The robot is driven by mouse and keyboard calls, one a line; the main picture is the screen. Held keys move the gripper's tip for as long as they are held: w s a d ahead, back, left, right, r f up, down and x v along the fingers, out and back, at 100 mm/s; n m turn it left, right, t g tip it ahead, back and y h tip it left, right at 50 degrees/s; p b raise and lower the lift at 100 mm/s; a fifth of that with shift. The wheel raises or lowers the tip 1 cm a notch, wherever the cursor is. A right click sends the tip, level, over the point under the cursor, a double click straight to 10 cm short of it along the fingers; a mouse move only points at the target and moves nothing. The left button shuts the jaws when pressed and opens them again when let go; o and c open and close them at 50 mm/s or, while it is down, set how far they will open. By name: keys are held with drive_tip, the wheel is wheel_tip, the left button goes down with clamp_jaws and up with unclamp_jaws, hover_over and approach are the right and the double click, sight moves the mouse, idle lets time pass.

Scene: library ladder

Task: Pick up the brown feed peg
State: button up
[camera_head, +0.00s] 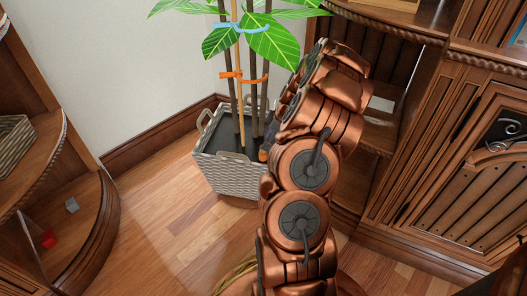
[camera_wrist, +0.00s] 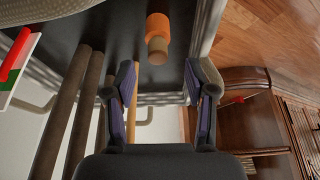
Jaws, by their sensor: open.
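The feed peg (camera_wrist: 158,27) shows in the wrist view as a short cylinder, orange on one part and tan-brown on the other. It stands in the dark soil of the woven grey planter (camera_head: 228,172), close to the planter's rim. My gripper (camera_wrist: 158,78) is open and empty in the wrist view, its two fingers apart. The peg lies beyond the fingertips, roughly in line with the gap between them, and does not touch them. In the head view my arm hides most of the gripper, and I cannot make out the peg clearly.
Several plant stems (camera_wrist: 68,115) rise from the planter beside my gripper, with orange and blue ties and green leaves (camera_head: 273,45) above. A wooden cabinet (camera_head: 455,165) stands to the right and curved shelves (camera_head: 85,225) to the left. Wood floor (camera_head: 170,215) is open in front.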

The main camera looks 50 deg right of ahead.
sight(263, 152)
drive_tip(key=b+x, duration=0.1)
drive_tip(key=x, duration=0.3)
drive_tip(key=shift+w+f+b, duration=0.2)
drive_tip(key=shift+w+b, duration=0.1)
drive_tip(key=shift+b, duration=0.1)
drive_tip(key=c, duration=0.8)
